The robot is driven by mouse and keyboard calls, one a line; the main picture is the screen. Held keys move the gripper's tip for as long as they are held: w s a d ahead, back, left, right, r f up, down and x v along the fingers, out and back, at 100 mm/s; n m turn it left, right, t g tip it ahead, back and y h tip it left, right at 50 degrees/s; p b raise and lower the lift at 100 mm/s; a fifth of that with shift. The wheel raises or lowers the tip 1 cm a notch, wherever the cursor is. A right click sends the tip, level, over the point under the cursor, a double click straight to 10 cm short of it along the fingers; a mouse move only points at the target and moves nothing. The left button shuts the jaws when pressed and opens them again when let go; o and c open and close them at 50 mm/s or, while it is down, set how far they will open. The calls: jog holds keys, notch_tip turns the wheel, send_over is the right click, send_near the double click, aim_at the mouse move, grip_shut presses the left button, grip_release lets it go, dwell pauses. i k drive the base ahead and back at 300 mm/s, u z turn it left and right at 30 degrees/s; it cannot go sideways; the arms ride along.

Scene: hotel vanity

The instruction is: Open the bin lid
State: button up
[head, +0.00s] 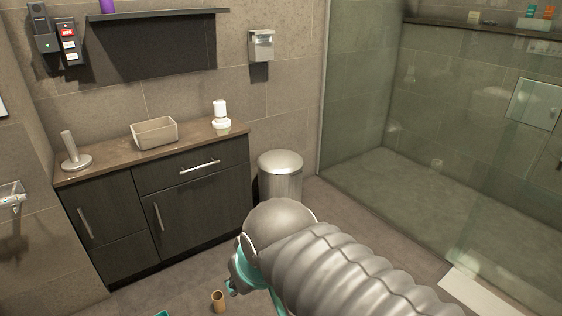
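The bin (280,182) is a silver metal cylinder on the floor, just right of the vanity cabinet. Its rounded lid (280,160) looks shut, resting flat on top. My arm, grey and ribbed with teal parts, crosses the lower middle of the head view and hides the bin's base. No fingertips of my gripper can be made out, so its state does not show.
The dark vanity cabinet (200,205) stands left of the bin, with a beige box (154,133) on its counter. The glass shower screen (352,90) is to the right. A small brown cylinder (218,300) stands on the floor. Some floor right of the bin is bare.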

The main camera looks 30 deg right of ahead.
aim_at(277, 163)
jog(key=z, duration=0.9)
jog(key=i, duration=1.4)
jog(key=u, duration=0.85)
